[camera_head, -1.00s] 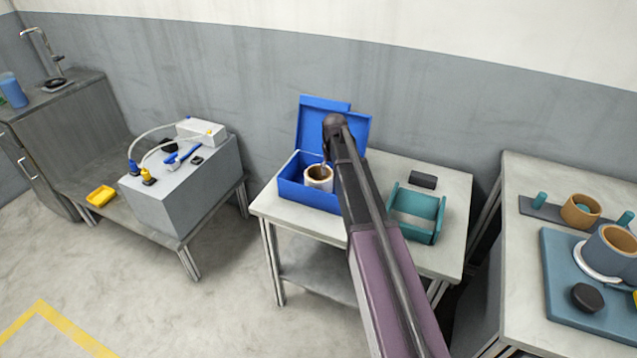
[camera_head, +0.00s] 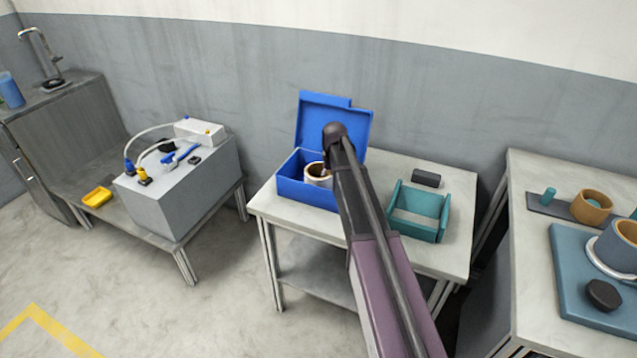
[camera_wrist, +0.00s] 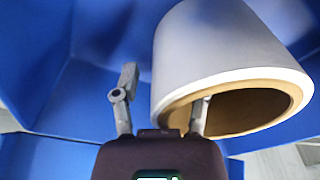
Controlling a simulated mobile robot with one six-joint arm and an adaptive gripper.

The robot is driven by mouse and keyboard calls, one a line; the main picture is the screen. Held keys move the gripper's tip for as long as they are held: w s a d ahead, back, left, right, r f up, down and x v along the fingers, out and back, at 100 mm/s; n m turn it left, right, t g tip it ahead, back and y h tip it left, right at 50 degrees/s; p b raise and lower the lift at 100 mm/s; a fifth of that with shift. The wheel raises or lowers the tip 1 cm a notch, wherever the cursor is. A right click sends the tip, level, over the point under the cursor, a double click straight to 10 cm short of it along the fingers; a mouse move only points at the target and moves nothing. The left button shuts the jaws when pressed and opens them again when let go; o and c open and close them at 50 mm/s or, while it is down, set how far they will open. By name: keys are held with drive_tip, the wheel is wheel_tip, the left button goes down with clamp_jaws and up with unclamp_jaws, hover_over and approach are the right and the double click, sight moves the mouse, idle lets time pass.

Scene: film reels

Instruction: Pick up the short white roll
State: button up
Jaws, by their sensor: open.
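The short white roll (camera_head: 316,175), with a brown core, stands in the open blue box (camera_head: 307,194) on the middle table. In the wrist view the roll (camera_wrist: 215,45) is large and close, its open end towards me. My gripper (camera_wrist: 166,88) is open, its fingers spread. The left finger is outside the roll, over the blue box interior (camera_wrist: 75,100). The right finger overlaps the roll's opening and its tip seems to reach into the core, so the near wall lies between the fingers. Contact cannot be told. In the head view my arm hides the gripper.
The box's raised lid (camera_head: 325,115) stands behind my wrist. A teal tray (camera_head: 415,231) and a dark block (camera_head: 426,179) are to the right on the same table (camera_head: 455,215). A right table holds a brown ring (camera_head: 590,207) and a larger roll (camera_head: 618,247).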

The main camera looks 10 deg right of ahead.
idle(0.5)
clamp_jaws()
drive_tip(key=shift+r, duration=0.15)
wheel_tip(320, 180, up, 10)
drive_tip(key=p, duration=1)
idle(0.8)
